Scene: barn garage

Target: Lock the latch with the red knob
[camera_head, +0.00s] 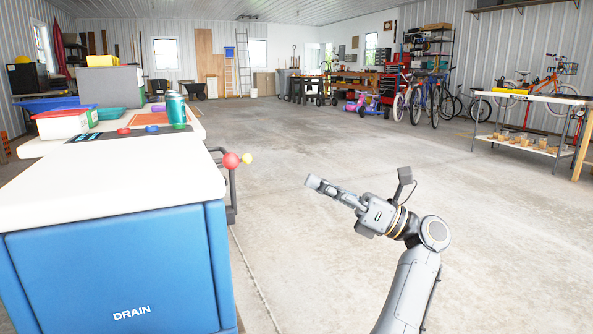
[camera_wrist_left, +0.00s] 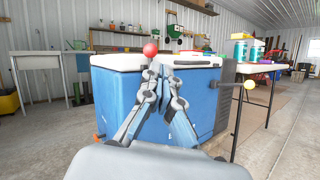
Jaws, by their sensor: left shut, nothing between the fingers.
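The red knob (camera_head: 231,161) is a small ball on the dark latch fitting (camera_head: 232,192) at the right side of a blue cooler with a white lid (camera_head: 110,190). A smaller yellow knob (camera_head: 247,158) sits beside it. My left gripper (camera_head: 314,182) is to the right of both knobs in the head view, apart from them, shut and empty. In the left wrist view the shut fingers (camera_wrist_left: 158,73) point at the cooler; the red knob (camera_wrist_left: 150,49) shows just above the fingertips and the yellow knob (camera_wrist_left: 249,85) to the right. My right gripper is not in view.
Bicycles (camera_head: 422,100) and a white-topped table (camera_head: 535,97) are farther off. The concrete floor right of the cooler is clear.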

